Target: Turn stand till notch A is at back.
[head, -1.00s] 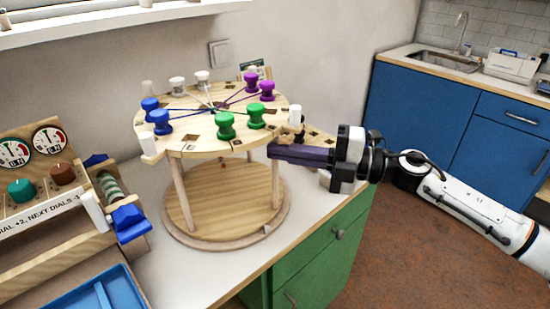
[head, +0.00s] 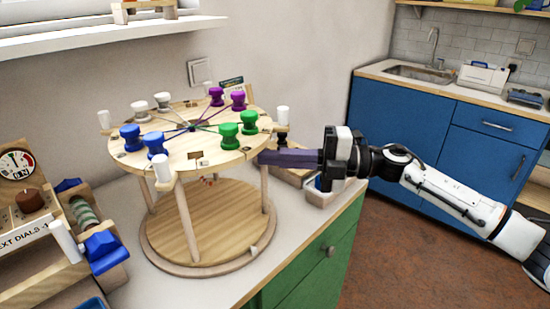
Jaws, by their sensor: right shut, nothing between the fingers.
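The stand has a round wooden top (head: 190,168) on legs above a round wooden base (head: 207,235), on the counter. Pairs of blue spools (head: 154,146), green spools (head: 229,136), purple spools (head: 238,101) and white spools (head: 162,102) sit on top. White pegs, one at front (head: 162,172) and one at right (head: 282,116), stand at the rim. Small dark marks show near the rim; I cannot read any letter, so notch A cannot be told. My right gripper (head: 262,158) is shut and empty, its tip at the top's right edge below the right peg; contact is unclear. My left gripper is not in view.
A wooden dial box (head: 30,218) with a blue part (head: 103,252) stands left of the stand. The wall and a light switch (head: 200,72) are behind. A green cabinet (head: 310,270) is below the counter edge.

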